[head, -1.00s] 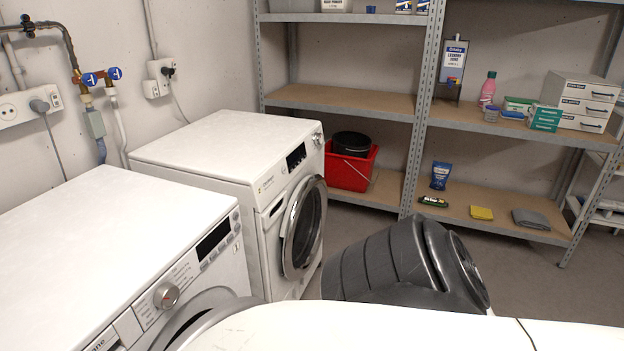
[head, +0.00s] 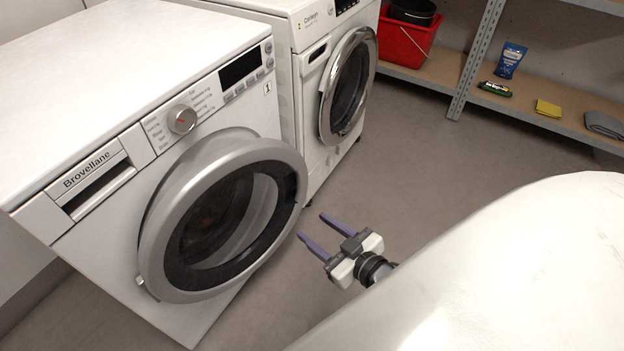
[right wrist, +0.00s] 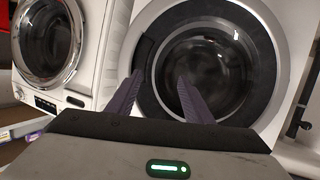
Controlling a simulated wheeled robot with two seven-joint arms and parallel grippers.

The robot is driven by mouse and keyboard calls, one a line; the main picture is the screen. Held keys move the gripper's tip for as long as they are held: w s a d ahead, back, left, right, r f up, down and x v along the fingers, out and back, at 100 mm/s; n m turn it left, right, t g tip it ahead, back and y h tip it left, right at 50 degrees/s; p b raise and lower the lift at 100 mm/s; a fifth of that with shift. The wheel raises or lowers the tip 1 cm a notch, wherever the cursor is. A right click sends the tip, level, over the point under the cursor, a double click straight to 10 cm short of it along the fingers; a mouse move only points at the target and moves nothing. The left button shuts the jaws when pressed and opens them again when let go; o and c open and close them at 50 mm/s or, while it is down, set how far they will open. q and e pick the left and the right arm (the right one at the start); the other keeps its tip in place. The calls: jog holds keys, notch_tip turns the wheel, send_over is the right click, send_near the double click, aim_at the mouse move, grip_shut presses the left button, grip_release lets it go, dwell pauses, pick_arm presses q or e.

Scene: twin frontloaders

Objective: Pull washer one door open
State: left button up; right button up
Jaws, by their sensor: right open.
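The near white washer, marked Brovellane (head: 75,215), stands at the left in the head view. Its round door (head: 160,235) has a thick silver ring and dark glass; I cannot tell whether it is slightly ajar. The dark grip recess is on the ring's right side, and it shows in the right wrist view (right wrist: 146,52). My right gripper (head: 311,226) is open and empty, its two purple fingers pointing at the door's right edge, apparently a little short of it. In the right wrist view the fingers (right wrist: 160,75) overlap the door ring and glass. My left gripper is out of view.
A second white washer (head: 312,75) with a chrome-ringed door (head: 327,115) stands just beyond. A red bin (head: 405,42) and shelf items, including a yellow sponge (head: 548,108), lie at the back. The grey floor (head: 420,160) between is clear.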

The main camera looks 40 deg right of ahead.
aim_at(304, 179)
jog(key=w+d+f+t+b, duration=0.3)
jog(key=w+d+b, duration=0.15)
jog(key=d, duration=0.25)
jog(key=shift+t+h, duration=0.3)
jog(key=w+b, duration=0.1)
jog(key=w, duration=0.2)
jog(key=w+b, duration=0.1)
jog(key=w, duration=0.2)
jog(key=w+r+b, duration=0.1)
jog(key=w+b, duration=0.1)
jog(key=w, duration=0.1)
jog(key=shift+w+d, duration=0.25)
jog(key=shift+w, duration=0.4)
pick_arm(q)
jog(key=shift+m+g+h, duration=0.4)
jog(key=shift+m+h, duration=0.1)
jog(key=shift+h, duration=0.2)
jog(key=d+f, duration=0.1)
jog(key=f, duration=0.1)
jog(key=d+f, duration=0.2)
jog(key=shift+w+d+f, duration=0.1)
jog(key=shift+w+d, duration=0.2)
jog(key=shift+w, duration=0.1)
pick_arm(e)
grip_shut()
